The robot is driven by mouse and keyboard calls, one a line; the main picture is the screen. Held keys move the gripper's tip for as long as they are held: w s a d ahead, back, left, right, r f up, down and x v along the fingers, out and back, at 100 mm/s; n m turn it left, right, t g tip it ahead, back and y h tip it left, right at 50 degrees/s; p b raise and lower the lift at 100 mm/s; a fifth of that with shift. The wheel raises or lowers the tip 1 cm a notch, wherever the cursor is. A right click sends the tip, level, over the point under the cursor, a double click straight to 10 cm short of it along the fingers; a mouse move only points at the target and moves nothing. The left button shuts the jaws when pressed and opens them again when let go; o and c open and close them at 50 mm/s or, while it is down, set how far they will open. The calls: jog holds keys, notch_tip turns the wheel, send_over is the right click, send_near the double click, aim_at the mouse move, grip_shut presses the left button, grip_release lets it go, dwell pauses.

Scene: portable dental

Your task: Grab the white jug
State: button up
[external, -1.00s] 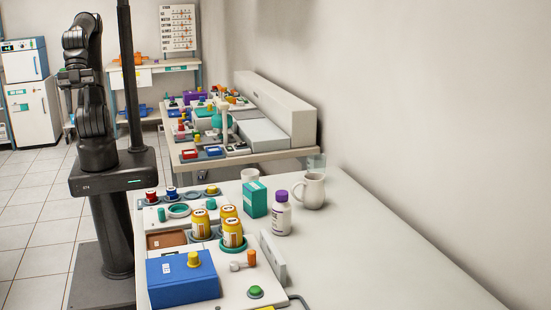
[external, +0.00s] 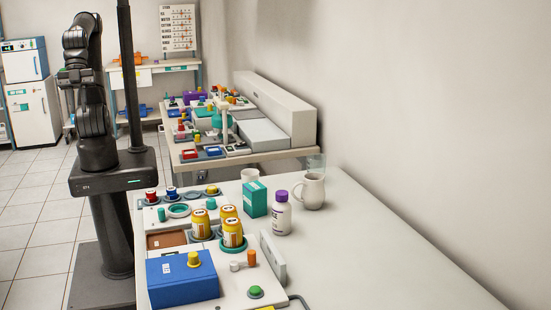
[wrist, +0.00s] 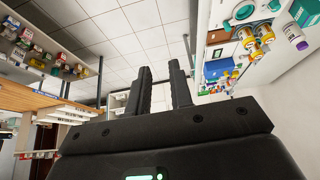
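The white jug (external: 312,190), with a handle on its left side, stands upright on the white bench (external: 370,240) near the wall. It is just right of a white bottle with a purple cap (external: 281,214). I cannot make out the jug in the wrist view. My gripper is on the folded arm at the left of the external view, far from the jug and apart from the bench. In the wrist view my gripper's two dark fingers (wrist: 161,88) stand apart with nothing between them.
A teal box (external: 255,198), a white cup (external: 250,176), yellow jars (external: 232,233) and a blue box (external: 183,280) stand left of the jug. A clear container (external: 316,163) is behind it. The bench's right front is clear. A cluttered second table stands behind.

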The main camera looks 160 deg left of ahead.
aim_at(308, 193)
jog(key=w+a+f+n+t+h, duration=0.1)
jog(key=w+a+n+h, duration=0.1)
jog(key=w+a+n, duration=0.75)
jog(key=w+a+f+n+h, duration=0.25)
jog(key=w+a+n, duration=0.35)
jog(key=w+n, duration=0.5)
jog(key=w+a+f+n+t+y, duration=0.1)
jog(key=a+f+n, duration=0.3)
jog(key=a, duration=0.7)
jog(key=w+a+f+n+t+y, duration=0.1)
jog(key=a+f+n+t, duration=0.2)
jog(key=a+n, duration=0.4)
jog(key=w+a+f+n+t+y, duration=0.1)
jog(key=a+f+n, duration=0.4)
jog(key=a, duration=1)
jog(key=shift+w+a+f+n+t, duration=0.15)
jog(key=shift+n+t, duration=0.2)
jog(key=shift+t, duration=0.35)
jog(key=s+a+f+n+t+y, duration=0.1)
jog(key=s+a+f+n, duration=0.15)
jog(key=a, duration=0.25)
jog(key=s+a+f+n+y, duration=0.2)
jog(key=a+f+n, duration=0.1)
jog(key=a, duration=0.2)
jog(key=x, duration=1)
jog(key=shift+w+f, duration=0.2)
grip_shut()
